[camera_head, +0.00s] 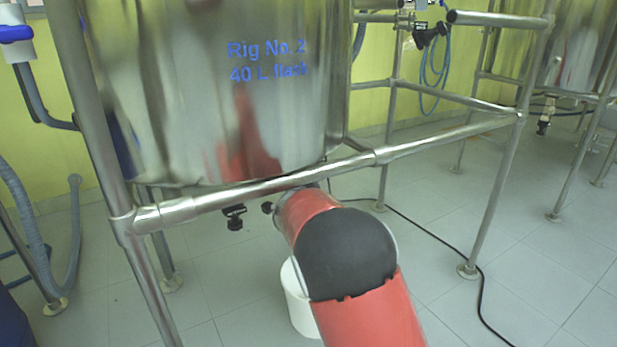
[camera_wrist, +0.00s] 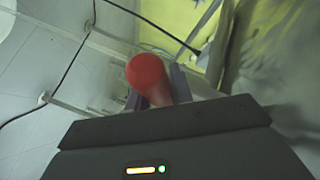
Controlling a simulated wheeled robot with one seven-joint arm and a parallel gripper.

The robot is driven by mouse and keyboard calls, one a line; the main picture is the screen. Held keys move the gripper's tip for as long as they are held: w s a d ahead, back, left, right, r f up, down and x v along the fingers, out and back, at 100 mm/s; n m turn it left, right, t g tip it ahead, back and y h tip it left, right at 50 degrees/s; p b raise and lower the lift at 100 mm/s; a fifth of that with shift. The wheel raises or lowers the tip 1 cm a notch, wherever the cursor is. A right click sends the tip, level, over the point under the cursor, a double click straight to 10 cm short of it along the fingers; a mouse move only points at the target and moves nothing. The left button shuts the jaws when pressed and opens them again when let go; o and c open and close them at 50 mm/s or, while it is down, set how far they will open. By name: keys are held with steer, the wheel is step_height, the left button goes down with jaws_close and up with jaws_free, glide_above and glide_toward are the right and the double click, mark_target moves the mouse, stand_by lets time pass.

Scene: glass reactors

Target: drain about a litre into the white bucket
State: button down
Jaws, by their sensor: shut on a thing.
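The steel vessel (camera_head: 190,110) marked "Rig No. 2 40 L flask" hangs in a tubular frame. The white bucket (camera_head: 298,305) stands on the floor below it, partly hidden behind my red arm; its inside is not visible. My arm reaches under the vessel, and my gripper is hidden in the head view. In the wrist view my gripper (camera_wrist: 158,88) is shut on a red, round-ended handle (camera_wrist: 148,70). What the handle joins is hidden. A black knob-like fitting (camera_head: 234,214) shows below the vessel. No liquid flow is visible.
The frame's front rail (camera_head: 250,190) crosses just above my forearm. A black cable (camera_head: 440,243) runs over the floor to the right. A grey hose (camera_head: 72,240) hangs at left. Another rig (camera_head: 575,60) stands at back right. The tiled floor between is mostly clear.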

steer(key=shift+r, duration=0.15)
steer(key=c, duration=1.2)
jaws_free()
steer(key=shift+c, duration=0.2)
steer(key=shift+s, duration=0.1)
steer(key=s+r, duration=0.1)
steer(key=s, duration=0.6)
steer(key=shift+s+a+r, duration=0.15)
steer(key=shift+s+a, duration=0.15)
steer(key=shift+a, duration=0.05)
